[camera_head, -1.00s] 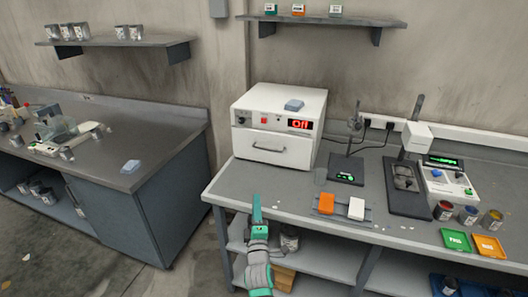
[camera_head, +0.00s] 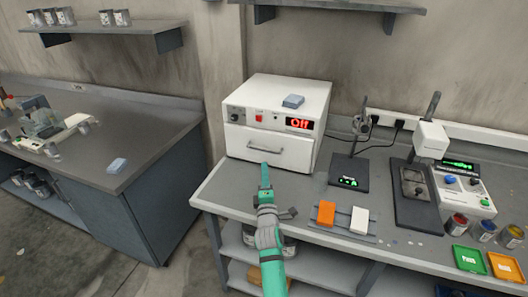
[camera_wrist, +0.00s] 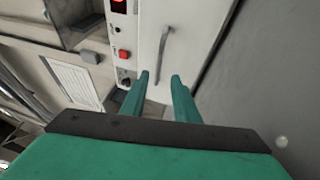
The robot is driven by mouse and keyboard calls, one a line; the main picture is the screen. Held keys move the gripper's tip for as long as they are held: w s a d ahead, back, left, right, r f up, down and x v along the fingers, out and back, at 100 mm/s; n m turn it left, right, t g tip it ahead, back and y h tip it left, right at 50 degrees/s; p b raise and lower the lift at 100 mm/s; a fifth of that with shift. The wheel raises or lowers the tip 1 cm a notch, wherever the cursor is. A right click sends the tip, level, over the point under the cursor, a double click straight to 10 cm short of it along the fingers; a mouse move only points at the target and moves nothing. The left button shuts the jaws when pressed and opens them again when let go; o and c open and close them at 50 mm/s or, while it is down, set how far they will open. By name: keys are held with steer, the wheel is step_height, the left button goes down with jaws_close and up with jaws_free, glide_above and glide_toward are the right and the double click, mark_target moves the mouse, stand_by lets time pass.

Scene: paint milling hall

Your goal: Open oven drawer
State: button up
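The white oven (camera_head: 285,105) stands on the grey bench, its red display reading "Off". Its drawer (camera_head: 285,153) is shut, with a grey bar handle (camera_head: 265,150) across the front. In the wrist view the drawer front (camera_wrist: 185,30) and its handle (camera_wrist: 163,50) appear turned on their side, ahead of the fingers. My green gripper (camera_head: 265,168) is in front of the drawer, just below the handle in the head view. In the wrist view my gripper's two fingers (camera_wrist: 160,82) are apart with nothing between them, short of the handle.
An orange block (camera_head: 326,213) and a white block (camera_head: 359,220) sit on a small rack right of my arm. A black stand (camera_head: 349,172) is right of the oven. The bench directly before the drawer looks clear.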

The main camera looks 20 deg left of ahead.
mark_target(261, 154)
steer(key=x, duration=1)
steer(key=shift+s+a, duration=0.2)
steer(key=shift+a, duration=0.15)
steer(key=shift+c, duration=0.4)
jaws_close()
